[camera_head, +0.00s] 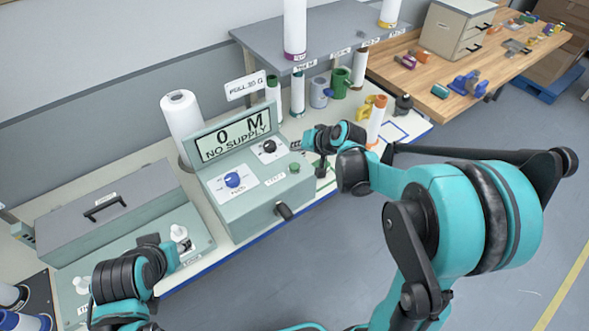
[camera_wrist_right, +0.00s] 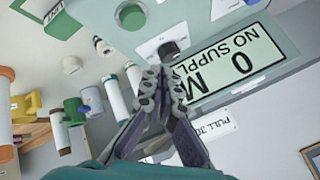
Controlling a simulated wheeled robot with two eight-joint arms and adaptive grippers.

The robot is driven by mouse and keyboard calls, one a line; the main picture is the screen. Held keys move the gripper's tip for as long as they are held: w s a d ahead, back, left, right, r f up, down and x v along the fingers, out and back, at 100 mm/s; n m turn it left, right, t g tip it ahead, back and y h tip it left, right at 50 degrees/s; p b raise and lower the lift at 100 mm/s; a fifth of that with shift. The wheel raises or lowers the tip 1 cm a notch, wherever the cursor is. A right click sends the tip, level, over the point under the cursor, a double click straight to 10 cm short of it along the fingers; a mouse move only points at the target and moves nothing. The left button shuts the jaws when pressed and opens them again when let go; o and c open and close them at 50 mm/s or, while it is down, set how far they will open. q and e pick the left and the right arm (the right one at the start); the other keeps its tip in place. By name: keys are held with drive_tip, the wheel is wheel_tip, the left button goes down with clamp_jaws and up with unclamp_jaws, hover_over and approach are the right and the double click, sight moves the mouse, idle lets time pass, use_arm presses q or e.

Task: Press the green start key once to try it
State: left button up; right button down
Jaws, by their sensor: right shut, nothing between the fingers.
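The green start key (camera_head: 295,167) is a small round button on the right of the grey-green machine's (camera_head: 243,205) sloped top, beside its label. It also shows at the top of the right wrist view (camera_wrist_right: 131,15). My right gripper (camera_head: 295,145) is shut and empty, a little behind the key, close to the black knob (camera_head: 269,146). In the right wrist view its fingertips (camera_wrist_right: 165,72) lie just below the knob (camera_wrist_right: 168,49); I cannot tell whether they touch it. My left gripper (camera_head: 184,245) is at the lower left, near a white spool; its jaw state is unclear.
The machine's display (camera_head: 233,136) reads "0 M NO SUPPLY". A blue knob (camera_head: 233,180) sits left of the key. A large white roll (camera_head: 182,115) stands behind the machine. Green and blue mugs and an orange-topped spool (camera_head: 377,118) stand to the right.

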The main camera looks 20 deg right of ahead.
sight(296, 167)
use_arm(q)
wheel_tip(296, 167, down, 5)
drive_tip(key=b, duration=0.4)
drive_tip(key=shift+r, duration=0.2)
use_arm(e)
wheel_tip(296, 167, down, 6)
drive_tip(key=shift+r, duration=0.15)
use_arm(q)
drive_tip(key=shift+f, duration=0.15)
idle(0.5)
drive_tip(key=shift+f+b, duration=0.3)
drive_tip(key=shift+b, duration=0.05)
use_arm(e)
drive_tip(key=shift+f, duration=0.4)
use_arm(q)
drive_tip(key=shift+f+b, duration=0.4)
use_arm(e)
drive_tip(key=shift+f, duration=0.45)
use_arm(q)
drive_tip(key=shift+r, duration=0.1)
use_arm(e)
drive_tip(key=shift+r, duration=0.1)
use_arm(q)
drive_tip(key=shift+r+p, duration=0.6)
drive_tip(key=shift+p, duration=0.1)
use_arm(e)
drive_tip(key=shift+r, duration=0.8)
